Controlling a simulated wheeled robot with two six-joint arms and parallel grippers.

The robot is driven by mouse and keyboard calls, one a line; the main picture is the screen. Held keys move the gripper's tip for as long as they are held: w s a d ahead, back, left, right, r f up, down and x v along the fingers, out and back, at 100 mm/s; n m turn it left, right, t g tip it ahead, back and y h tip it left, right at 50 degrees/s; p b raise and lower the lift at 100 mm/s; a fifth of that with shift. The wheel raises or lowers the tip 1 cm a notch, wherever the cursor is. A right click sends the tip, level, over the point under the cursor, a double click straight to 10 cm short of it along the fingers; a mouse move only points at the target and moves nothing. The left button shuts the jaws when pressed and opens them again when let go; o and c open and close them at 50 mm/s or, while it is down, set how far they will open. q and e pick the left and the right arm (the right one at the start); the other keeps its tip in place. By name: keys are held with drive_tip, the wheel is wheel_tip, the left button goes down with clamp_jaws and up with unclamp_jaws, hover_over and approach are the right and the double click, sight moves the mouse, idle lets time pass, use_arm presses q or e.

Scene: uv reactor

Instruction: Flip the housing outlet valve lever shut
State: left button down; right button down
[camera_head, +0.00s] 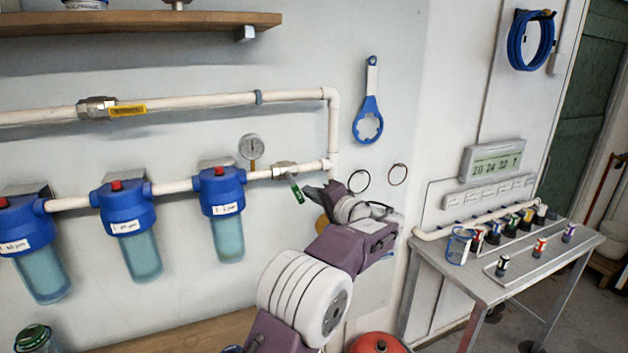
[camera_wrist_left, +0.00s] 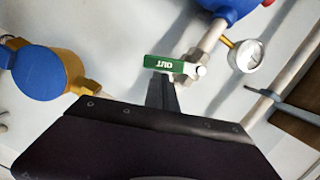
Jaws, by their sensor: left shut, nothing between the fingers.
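The outlet valve (camera_head: 285,170) sits on the white pipe right of the last blue filter housing (camera_head: 221,190). Its green lever (camera_head: 296,190) slants down and right from the valve, well off the pipe's line. In the left wrist view the green lever (camera_wrist_left: 165,64) reads "OUT" upside down and lies at a steep angle to the pipe. My left gripper (camera_head: 309,190) is shut and empty, just right of the lever. In the left wrist view its fingertips (camera_wrist_left: 161,80) are right at the lever's edge; I cannot tell whether they touch. My right gripper is not in view.
A pressure gauge (camera_head: 251,148) stands above the pipe left of the valve. A yellow-lever valve (camera_head: 127,110) is on the upper pipe. A blue wrench (camera_head: 369,115) hangs on the wall. A blue and brass fitting (camera_wrist_left: 42,72) is left of my fingers. A metal table (camera_head: 540,262) stands at right.

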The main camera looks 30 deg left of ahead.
use_arm(q)
drive_tip(key=m+b, duration=0.1)
drive_tip(key=s+a+f+m+b, duration=0.1)
drive_tip(key=b, duration=0.1)
drive_tip(key=shift+f+m+y, duration=0.3)
drive_tip(key=shift+m+y, duration=0.1)
drive_tip(key=shift+s+a+b, duration=0.2)
drive_tip(key=shift+s+b, duration=0.05)
drive_tip(key=shift+b, duration=0.55)
